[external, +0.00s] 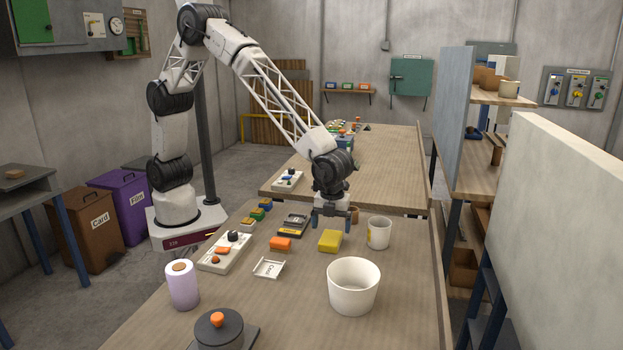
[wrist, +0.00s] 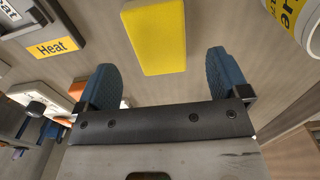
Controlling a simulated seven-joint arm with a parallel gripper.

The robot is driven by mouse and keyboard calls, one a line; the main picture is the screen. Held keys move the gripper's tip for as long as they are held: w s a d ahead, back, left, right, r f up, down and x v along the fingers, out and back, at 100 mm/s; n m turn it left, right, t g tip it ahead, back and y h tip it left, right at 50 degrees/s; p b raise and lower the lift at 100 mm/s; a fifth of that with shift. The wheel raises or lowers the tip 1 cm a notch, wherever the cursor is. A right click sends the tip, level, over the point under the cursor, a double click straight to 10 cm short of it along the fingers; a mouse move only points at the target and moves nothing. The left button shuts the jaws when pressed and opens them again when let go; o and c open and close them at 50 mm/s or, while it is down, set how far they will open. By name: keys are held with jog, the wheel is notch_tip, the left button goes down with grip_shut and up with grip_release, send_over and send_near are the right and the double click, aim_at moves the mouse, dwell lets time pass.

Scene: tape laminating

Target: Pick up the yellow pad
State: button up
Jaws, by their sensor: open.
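The yellow pad (external: 330,241) is a small block lying flat on the near wooden table. My gripper (external: 333,222) is over the table just behind the pad, pointing down. In the wrist view the yellow pad (wrist: 156,35) lies ahead of the gap between the two blue fingers of my gripper (wrist: 164,80). The fingers are spread apart with nothing between them, and no contact with the pad shows.
A white cup (external: 379,233) stands right of the pad, and a white bucket (external: 353,286) stands in front of it. An orange block (external: 281,243) and a dark device (external: 294,224) lie to its left. A small white tray (external: 269,268) lies front left.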

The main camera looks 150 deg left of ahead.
aim_at(331, 237)
jog(key=shift+f, duration=2.6)
jog(key=c, duration=1)
